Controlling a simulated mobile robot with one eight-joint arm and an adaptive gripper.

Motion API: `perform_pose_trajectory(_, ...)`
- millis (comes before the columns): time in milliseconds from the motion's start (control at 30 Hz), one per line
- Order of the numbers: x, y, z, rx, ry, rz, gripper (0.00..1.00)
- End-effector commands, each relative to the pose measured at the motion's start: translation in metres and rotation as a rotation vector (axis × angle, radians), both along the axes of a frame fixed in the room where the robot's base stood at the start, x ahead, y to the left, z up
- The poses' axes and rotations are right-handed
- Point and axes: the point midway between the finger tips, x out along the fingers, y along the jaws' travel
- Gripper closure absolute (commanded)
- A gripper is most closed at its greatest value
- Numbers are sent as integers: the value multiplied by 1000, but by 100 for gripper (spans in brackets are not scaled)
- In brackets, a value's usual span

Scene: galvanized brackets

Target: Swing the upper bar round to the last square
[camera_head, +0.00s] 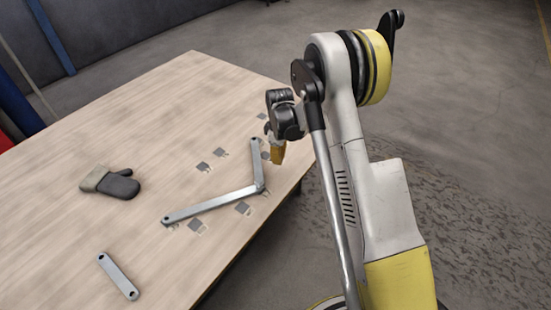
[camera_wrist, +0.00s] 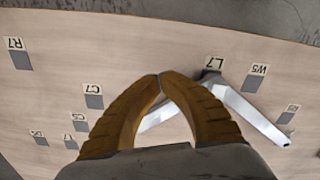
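Two galvanized bars are joined at a corner pivot on the wooden table. One bar (camera_head: 210,205) runs left from the pivot; the other (camera_head: 257,165) runs toward the far edge. In the wrist view, one bar (camera_wrist: 250,115) runs right from the pivot beside square L7 (camera_wrist: 210,75), and the other (camera_wrist: 157,120) passes behind my fingers. I cannot tell which bar is upper. My gripper (camera_head: 277,160) is above the table's right side, near the far bar's end. In the wrist view its tips (camera_wrist: 160,76) meet, with nothing seen between them.
Grey labelled squares lie around the bars, including R7 (camera_wrist: 21,60), C7 (camera_wrist: 94,101) and W5 (camera_wrist: 253,83). A loose short bar (camera_head: 118,276) lies at the near left. The table's middle is mostly clear.

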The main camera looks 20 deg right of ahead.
Motion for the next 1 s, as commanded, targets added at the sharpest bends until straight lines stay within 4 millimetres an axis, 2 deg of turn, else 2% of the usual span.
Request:
perform_pose_trajectory(33,0,0,-16,0,0,0,100)
perform_pose_trajectory(267,0,0,-64,0,0,0,100)
perform_pose_trajectory(400,13,19,-62,0,0,1,100)
perform_pose_trajectory(533,21,29,-60,0,0,1,100)
perform_pose_trajectory(1000,25,34,-58,0,0,-1,100)
